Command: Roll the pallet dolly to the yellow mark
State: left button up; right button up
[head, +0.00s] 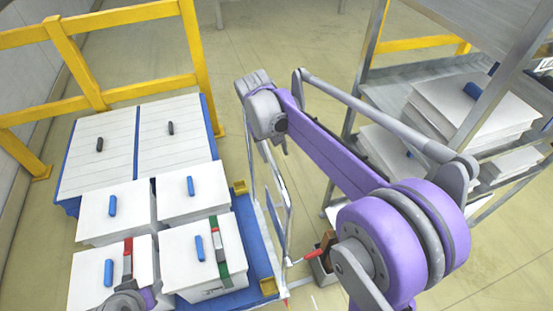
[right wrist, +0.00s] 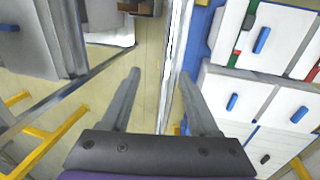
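The blue pallet dolly (head: 251,240) carries several white boxes with blue or black handles and has yellow corner pieces. Its pale upright handle frame (head: 286,205) stands along its right side. My right gripper (head: 283,145) is at the top of this frame, mostly hidden by its own wrist in the head view. In the right wrist view my right gripper (right wrist: 160,95) has its fingers wide apart, with the pale frame (right wrist: 176,60) running between them, nearer the right finger. Part of my left arm shows at the bottom edge; its fingers cannot be made out. I see no yellow floor mark.
A yellow railing (head: 100,100) runs behind and left of the dolly. A grey metal shelf (head: 385,75) with stacked white items stands at the right. A red-handled object (head: 322,250) is just right of the dolly. Open floor (head: 280,45) lies beyond, between railing and shelf.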

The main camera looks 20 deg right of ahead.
aim_at(274, 167)
pick_arm(q)
jog(key=shift+w+r, duration=0.1)
jog(key=shift+r, duration=0.1)
pick_arm(e)
jog(key=r, duration=0.2)
jog(key=a+r, duration=0.1)
jog(key=r, duration=0.2)
jog(key=shift+a+r, duration=0.15)
jog(key=shift+r, duration=0.2)
jog(key=f+b, duration=0.1)
jog(key=f, duration=0.2)
jog(key=f+b, duration=0.1)
jog(key=f, duration=0.3)
jog(key=f+b, duration=0.1)
jog(key=f, duration=0.2)
jog(key=shift+s+d+f, duration=0.25)
jog(key=shift+d+f, duration=0.05)
jog(key=shift+d, duration=0.05)
pick_arm(q)
jog(key=f, duration=0.1)
jog(key=s+f, duration=0.1)
jog(key=f, duration=0.1)
jog(key=s+f, duration=0.1)
jog(key=f, duration=0.1)
pick_arm(e)
jog(key=shift+c, duration=0.2)
